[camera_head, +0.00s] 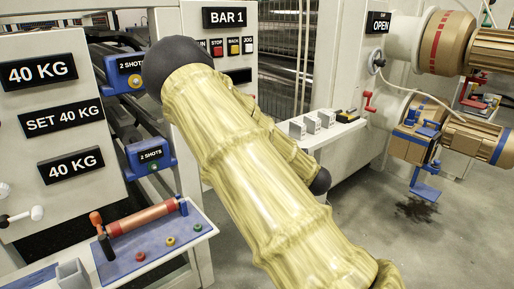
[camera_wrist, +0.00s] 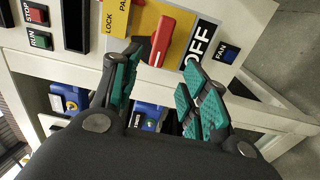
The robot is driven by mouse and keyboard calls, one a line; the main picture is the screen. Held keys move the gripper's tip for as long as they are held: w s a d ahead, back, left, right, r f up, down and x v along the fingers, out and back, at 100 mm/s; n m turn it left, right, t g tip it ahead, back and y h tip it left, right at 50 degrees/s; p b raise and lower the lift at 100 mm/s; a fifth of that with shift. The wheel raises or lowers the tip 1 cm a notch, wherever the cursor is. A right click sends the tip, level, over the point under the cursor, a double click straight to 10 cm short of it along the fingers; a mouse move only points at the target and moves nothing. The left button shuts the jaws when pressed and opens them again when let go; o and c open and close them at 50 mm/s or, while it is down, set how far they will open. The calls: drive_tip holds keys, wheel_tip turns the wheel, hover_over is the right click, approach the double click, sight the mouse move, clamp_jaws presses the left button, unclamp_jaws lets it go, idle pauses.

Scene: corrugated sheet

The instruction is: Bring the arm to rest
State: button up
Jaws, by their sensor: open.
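My arm (camera_head: 240,150), in a pale yellow ribbed cover with dark joints, crosses the middle of the head view from lower right to upper left. My gripper is hidden in the head view. In the wrist view my gripper (camera_wrist: 163,72) has its two teal-padded fingers spread apart with nothing between them. The fingers point toward a panel with a red handle (camera_wrist: 160,42) on a yellow plate (camera_wrist: 184,43). The handle appears just beyond the fingertips; I cannot tell whether they touch.
An OFF label (camera_wrist: 200,46) and FAN button (camera_wrist: 228,55) sit beside the handle. The 40 KG panel (camera_head: 60,118) and a blue-topped shelf (camera_head: 160,240) stand left. A white ledge (camera_head: 325,130) and wrapped cylinders (camera_head: 445,43) are right. Grey floor (camera_head: 375,235) is open at lower right.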

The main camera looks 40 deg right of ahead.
drive_tip(key=shift+s, duration=0.6)
drive_tip(key=s+a+f+m+g+h, duration=0.1)
drive_tip(key=s+a+f+m+g, duration=0.25)
drive_tip(key=f, duration=0.75)
drive_tip(key=s+a+f+m+g+h, duration=0.15)
drive_tip(key=s+f+m, duration=0.3)
drive_tip(key=f, duration=0.55)
drive_tip(key=s+a+f+m+g+h, duration=0.1)
drive_tip(key=s+a+f+m+g, duration=0.3)
drive_tip(key=f, duration=0.7)
drive_tip(key=s+a+f+m+g+y, duration=0.1)
drive_tip(key=s+a+f+m+g, duration=0.15)
drive_tip(key=s+a+f, duration=0.55)
drive_tip(key=s+a+f+m+g+y, duration=0.15)
drive_tip(key=s+a+g, duration=0.3)
drive_tip(key=s, duration=0.75)
drive_tip(key=s+a+f+m+g, duration=0.25)
drive_tip(key=s+a+f, duration=0.25)
drive_tip(key=s+a, duration=0.3)
wheel_tip(320, 180, up, 13)
drive_tip(key=d+p, duration=0.1)
drive_tip(key=p, duration=1.1)
drive_tip(key=shift+s+d+m+p, duration=0.3)
drive_tip(key=shift+s+m+p, duration=0.05)
drive_tip(key=shift+s+p, duration=0.05)
drive_tip(key=shift+t, duration=0.25)
